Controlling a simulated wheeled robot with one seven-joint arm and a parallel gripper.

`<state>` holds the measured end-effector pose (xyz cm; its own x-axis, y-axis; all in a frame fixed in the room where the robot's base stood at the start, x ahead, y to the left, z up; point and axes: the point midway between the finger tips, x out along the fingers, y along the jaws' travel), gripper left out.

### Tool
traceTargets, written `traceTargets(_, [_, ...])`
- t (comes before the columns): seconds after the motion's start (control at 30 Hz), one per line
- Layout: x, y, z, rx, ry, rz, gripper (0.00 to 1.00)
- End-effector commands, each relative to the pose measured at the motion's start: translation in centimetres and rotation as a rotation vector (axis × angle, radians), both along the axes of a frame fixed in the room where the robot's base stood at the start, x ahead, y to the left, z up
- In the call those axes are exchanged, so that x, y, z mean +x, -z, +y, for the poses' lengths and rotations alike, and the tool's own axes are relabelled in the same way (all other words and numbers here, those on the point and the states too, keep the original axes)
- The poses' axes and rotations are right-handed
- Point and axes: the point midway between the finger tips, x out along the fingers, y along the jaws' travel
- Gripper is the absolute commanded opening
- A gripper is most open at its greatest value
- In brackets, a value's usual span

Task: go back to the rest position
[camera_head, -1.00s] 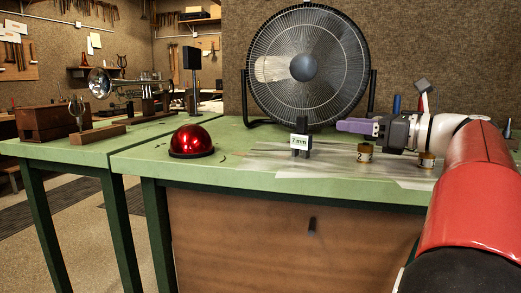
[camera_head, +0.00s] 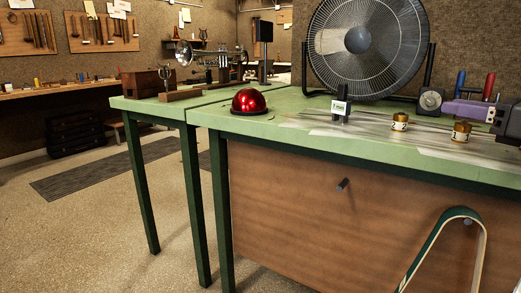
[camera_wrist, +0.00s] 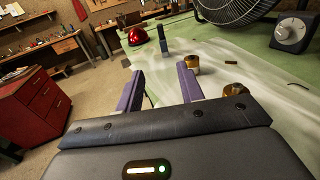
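My gripper (camera_head: 447,107) shows at the right edge of the head view, with purple fingers above the green workbench (camera_head: 218,118). In the wrist view my gripper (camera_wrist: 160,70) is open, its two purple fingers apart with nothing between them. Two brass cylinders, the left one (camera_head: 399,122) and the right one (camera_head: 461,132), stand on the bench below and near it in the head view. They also show right of the fingers in the wrist view. The rest of my arm is outside the head view.
A red dome (camera_head: 249,102), a dark block with a white label (camera_head: 340,107) and a large fan (camera_head: 358,40) stand on the bench. A green-edged curved strip (camera_head: 442,240) shows at the bench front. Floor at left is open. A red drawer cabinet (camera_wrist: 33,108) shows in the wrist view.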

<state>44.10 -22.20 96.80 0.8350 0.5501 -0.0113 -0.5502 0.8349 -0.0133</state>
Motion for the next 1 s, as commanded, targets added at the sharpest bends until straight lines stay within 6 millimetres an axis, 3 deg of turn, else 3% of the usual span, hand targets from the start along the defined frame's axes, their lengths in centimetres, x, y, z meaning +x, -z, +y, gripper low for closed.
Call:
traceTargets(0.37, [0.6, 3.8, 6.2, -0.265, -0.060, 0.038, 0.38])
traceTargets(0.63, [-1.0, 9.5, 13.3, -0.658, -0.206, 0.049, 0.38])
traceTargets(0.73, [-3.1, 13.0, 16.9, -0.916, -0.333, 0.019, 0.38])
traceTargets(0.83, [-6.9, 17.9, 20.7, -1.297, -0.558, -0.074, 0.38])
traceTargets(0.9, [-9.8, 21.3, 22.1, -1.575, -0.748, -0.181, 0.38])
traceTargets(1.0, [-13.2, 25.0, 22.8, -1.912, -1.006, -0.360, 0.38])
